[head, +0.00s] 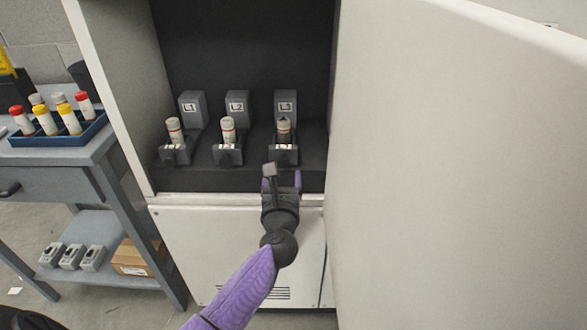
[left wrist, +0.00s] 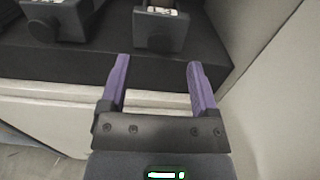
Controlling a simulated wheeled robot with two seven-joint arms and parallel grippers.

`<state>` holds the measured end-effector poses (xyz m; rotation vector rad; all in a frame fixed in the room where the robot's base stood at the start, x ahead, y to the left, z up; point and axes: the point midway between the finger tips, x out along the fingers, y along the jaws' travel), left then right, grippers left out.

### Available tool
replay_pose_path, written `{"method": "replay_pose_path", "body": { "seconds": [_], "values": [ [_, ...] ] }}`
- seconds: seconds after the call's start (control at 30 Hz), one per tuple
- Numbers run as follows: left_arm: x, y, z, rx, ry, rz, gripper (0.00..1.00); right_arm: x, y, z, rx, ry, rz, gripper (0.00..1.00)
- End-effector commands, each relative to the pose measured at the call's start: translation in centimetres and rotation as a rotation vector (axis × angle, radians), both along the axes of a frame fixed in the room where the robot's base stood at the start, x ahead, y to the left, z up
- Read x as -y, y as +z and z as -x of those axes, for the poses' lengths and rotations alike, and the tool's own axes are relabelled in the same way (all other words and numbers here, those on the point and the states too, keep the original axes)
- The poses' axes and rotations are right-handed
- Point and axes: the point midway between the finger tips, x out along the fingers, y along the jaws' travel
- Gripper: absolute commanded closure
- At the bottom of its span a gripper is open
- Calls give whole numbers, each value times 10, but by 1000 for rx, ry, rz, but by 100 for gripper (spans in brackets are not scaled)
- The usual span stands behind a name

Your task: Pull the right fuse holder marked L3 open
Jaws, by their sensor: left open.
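The right fuse holder marked L3 (head: 285,105) is in the cabinet, at the right end of the row. My right gripper is not in view.
Holders L1 (head: 191,107) and L2 (head: 237,105) stand to the left with pale fuses. The open cabinet door (head: 460,170) fills the right side. The cabinet's lower panel (head: 215,245) lies below the gripper.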

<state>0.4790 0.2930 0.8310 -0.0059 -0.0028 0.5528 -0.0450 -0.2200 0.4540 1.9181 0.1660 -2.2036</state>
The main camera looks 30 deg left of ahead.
Motion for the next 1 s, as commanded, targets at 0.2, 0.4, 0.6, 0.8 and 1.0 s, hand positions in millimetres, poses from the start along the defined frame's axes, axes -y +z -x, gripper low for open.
{"method": "replay_pose_path", "body": {
  "seconds": [0.2,0.4,0.6,0.8,1.0],
  "values": [
    [-21,-4,-34,-4,-2,-5,21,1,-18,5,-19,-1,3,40],
    [-26,-2,-42,-4,-2,-3,21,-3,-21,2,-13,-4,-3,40],
    [-26,-1,-42,-5,-3,-4,26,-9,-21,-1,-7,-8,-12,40],
    [-25,-1,-42,-5,-3,-4,68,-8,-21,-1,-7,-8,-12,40],
    [-25,-2,-42,-5,-3,-5,100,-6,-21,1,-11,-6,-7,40]
  ]
}}
